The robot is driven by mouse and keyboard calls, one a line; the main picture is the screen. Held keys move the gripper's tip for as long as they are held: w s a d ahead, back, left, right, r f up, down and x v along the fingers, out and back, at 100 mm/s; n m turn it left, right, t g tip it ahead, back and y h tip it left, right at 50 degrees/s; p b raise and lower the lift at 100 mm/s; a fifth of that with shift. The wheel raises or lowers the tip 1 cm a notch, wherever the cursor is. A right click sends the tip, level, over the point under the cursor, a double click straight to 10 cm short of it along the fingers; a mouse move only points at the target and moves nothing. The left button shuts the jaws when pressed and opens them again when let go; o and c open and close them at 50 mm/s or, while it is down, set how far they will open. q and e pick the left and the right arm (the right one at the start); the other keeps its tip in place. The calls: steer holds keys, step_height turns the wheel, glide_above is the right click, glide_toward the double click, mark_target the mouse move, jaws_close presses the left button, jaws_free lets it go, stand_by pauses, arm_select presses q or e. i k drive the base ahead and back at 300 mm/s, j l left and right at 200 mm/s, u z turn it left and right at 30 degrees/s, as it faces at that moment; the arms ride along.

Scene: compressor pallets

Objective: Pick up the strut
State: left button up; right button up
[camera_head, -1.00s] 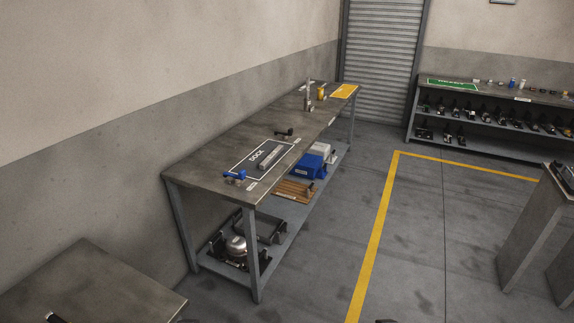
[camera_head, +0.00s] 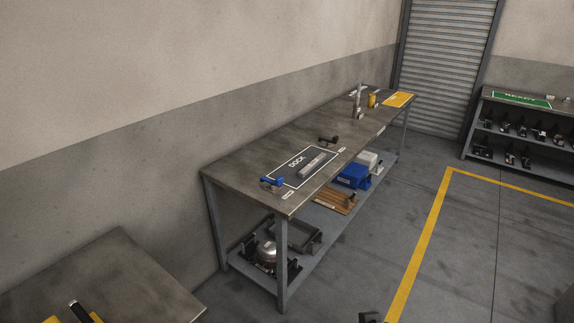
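A grey bar (camera_head: 312,165), which looks like the strut, lies flat on the black, white-edged DOCK mat (camera_head: 283,175) at the near part of the long workbench. Nothing touches it from above. A dark piece at the bottom edge looks like the tip of my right gripper (camera_head: 370,317); it is far from the bar, and its fingers cannot be made out. My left gripper is not in view.
The workbench (camera_head: 245,165) also carries a blue clamp-like tool (camera_head: 271,181), a dark tool (camera_head: 328,140), an upright metal stand (camera_head: 358,100) and a yellow mat (camera_head: 398,99). A nearer table (camera_head: 120,275) stands at lower left. Open floor (camera_head: 380,230) lies right of the bench.

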mark_target(321, 157)
steer(key=i+l+u, duration=0.6)
steer(key=l+u, duration=0.15)
steer(key=i+l, duration=0.2)
steer(key=l, duration=0.25)
steer(key=i+l+u, duration=0.1)
steer(key=l, duration=0.4)
steer(key=i+l, duration=0.3)
steer(key=l, duration=0.15)
steer(key=i+l+u, duration=0.1)
steer(key=l, duration=0.4)
steer(key=i+l, duration=0.25)
steer(key=l, duration=0.2)
steer(key=i+l, duration=0.2)
steer(key=l, duration=0.3)
steer(key=i+l+u, duration=0.1)
steer(key=l, duration=0.4)
steer(key=i+l, duration=0.2)
steer(key=l, duration=0.3)
steer(key=u, duration=0.05)
